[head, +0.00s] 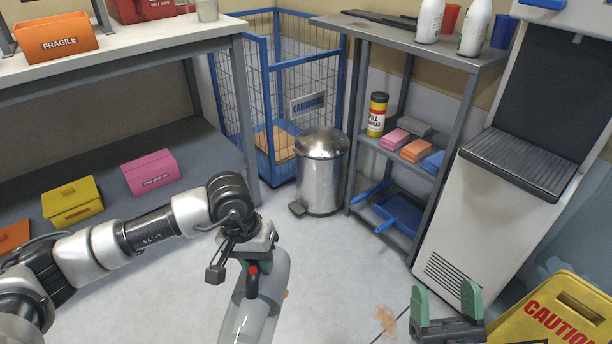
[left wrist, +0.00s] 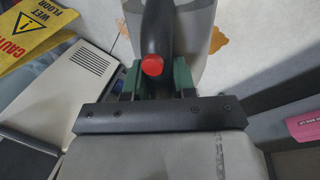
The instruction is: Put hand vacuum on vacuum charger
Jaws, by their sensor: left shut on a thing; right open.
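The hand vacuum (head: 248,318) has a pale grey body, a dark handle and a red button. My left gripper (head: 254,266) is shut on its handle and holds it over the floor, in the lower middle of the head view. In the left wrist view the dark handle and red button of the hand vacuum (left wrist: 153,40) sit between the green fingers of the left gripper (left wrist: 155,78). My right gripper (head: 447,303), with green fingertips, is open and empty at the lower right. I cannot make out the vacuum charger in either view.
A steel bin (head: 322,170) stands by a blue wire cage (head: 284,85). A grey shelf unit (head: 402,50) holds bottles, sponges and a blue dustpan. A workbench (head: 130,48) stands at left, a white machine (head: 480,205) at right. A yellow caution sign (head: 560,312) is near my right gripper.

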